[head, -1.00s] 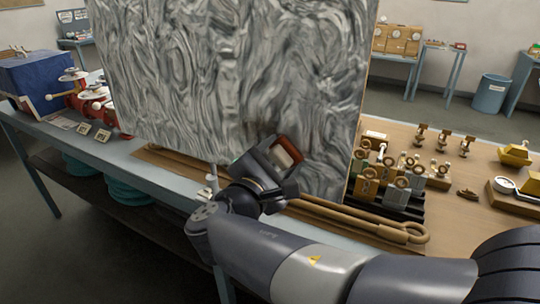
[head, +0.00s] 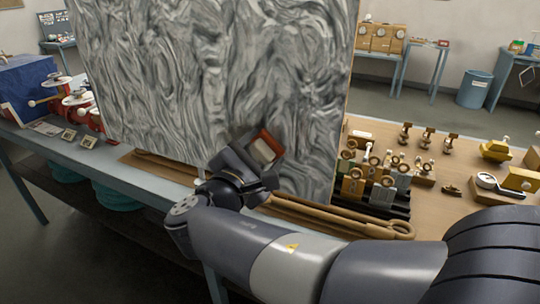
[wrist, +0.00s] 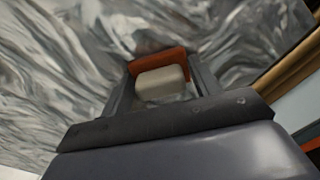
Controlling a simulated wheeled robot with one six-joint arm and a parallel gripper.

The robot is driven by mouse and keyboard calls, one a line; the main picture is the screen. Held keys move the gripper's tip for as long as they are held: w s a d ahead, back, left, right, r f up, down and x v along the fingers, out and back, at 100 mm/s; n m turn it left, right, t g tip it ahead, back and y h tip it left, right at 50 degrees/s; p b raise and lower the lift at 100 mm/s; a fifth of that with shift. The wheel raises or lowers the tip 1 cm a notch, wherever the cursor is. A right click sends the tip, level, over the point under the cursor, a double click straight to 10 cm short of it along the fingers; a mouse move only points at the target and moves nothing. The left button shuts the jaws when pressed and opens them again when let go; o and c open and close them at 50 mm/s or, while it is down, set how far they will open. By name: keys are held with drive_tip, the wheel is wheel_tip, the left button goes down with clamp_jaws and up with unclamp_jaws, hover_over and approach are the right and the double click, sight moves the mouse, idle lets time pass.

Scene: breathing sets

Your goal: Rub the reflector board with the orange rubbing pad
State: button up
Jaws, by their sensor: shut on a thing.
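The reflector board (head: 200,70) is a large upright panel with a swirling grey and silver face, standing on the workbench. My gripper (head: 258,162) is at the lower right part of the board's face. It is shut on the orange rubbing pad (head: 270,138), gripping its cream-coloured block. In the wrist view the pad (wrist: 160,60) sits between the fingers of my gripper (wrist: 160,92), its orange plate on the side towards the board (wrist: 75,60). The pad is at or very close to the face; I cannot tell whether it touches.
Brass-and-green valve pieces (head: 355,186) stand in a black rack (head: 385,208) to the right. Red valve units (head: 80,105) stand at the left. A blue bin (head: 474,88) is behind.

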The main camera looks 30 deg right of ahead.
sight(279, 137)
drive_tip(key=shift+w+a, duration=1.2)
drive_tip(key=shift+w, duration=0.5)
drive_tip(key=shift+w+a, duration=1.25)
drive_tip(key=shift+w, duration=0.4)
drive_tip(key=shift+w+a, duration=1.2)
drive_tip(key=shift+w, duration=0.5)
drive_tip(key=shift+r+p, duration=0.95)
drive_tip(key=shift+r, duration=0.15)
drive_tip(key=shift+s+d+b, duration=0.25)
drive_tip(key=shift+s+d, duration=1.2)
drive_tip(key=shift+s, duration=0.5)
drive_tip(key=shift+s+d+b, duration=0.25)
drive_tip(key=shift+s+d, duration=1.2)
drive_tip(key=shift+s, duration=0.55)
drive_tip(key=shift+s+d+b, duration=0.25)
drive_tip(key=shift+s+d, duration=1.2)
drive_tip(key=shift+s, duration=0.5)
drive_tip(key=shift+v, duration=3.05)
drive_tip(key=shift+p+v, duration=0.35)
drive_tip(key=shift+v, duration=1.15)
